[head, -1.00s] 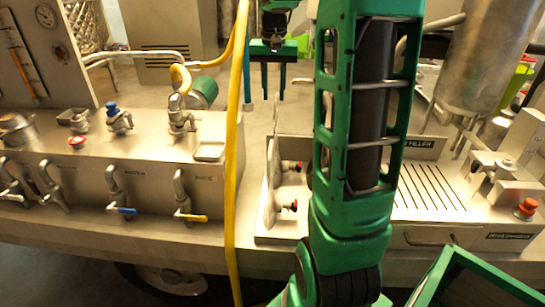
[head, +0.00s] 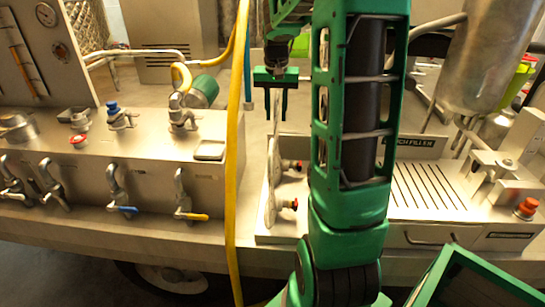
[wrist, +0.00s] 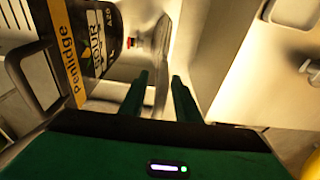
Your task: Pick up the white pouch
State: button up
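I cannot pick out the white pouch for sure. A thin pale upright shape (head: 271,190) with a curved edge stands below my gripper in the head view, beside red-tipped knobs; I cannot tell whether it is the pouch or a machine plate. My gripper (head: 276,112) points down above its top, its two dark green fingers apart. In the wrist view the fingers of my gripper (wrist: 160,78) are also apart, with a pale curved strip (wrist: 163,65) beyond and between them. I see nothing held.
A container with a yellow "Penlidge" band and black label (wrist: 95,40) is close on the left in the wrist view. The pouch filler's slotted tray (head: 430,190) lies right of my arm. A yellow hose (head: 235,150) hangs left of my gripper. A valve bench (head: 100,180) stands further left.

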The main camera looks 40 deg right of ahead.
jog(key=shift+w+d+f, duration=0.1)
jog(key=shift+f, duration=1.35)
jog(key=shift+c, duration=0.2)
grip_shut()
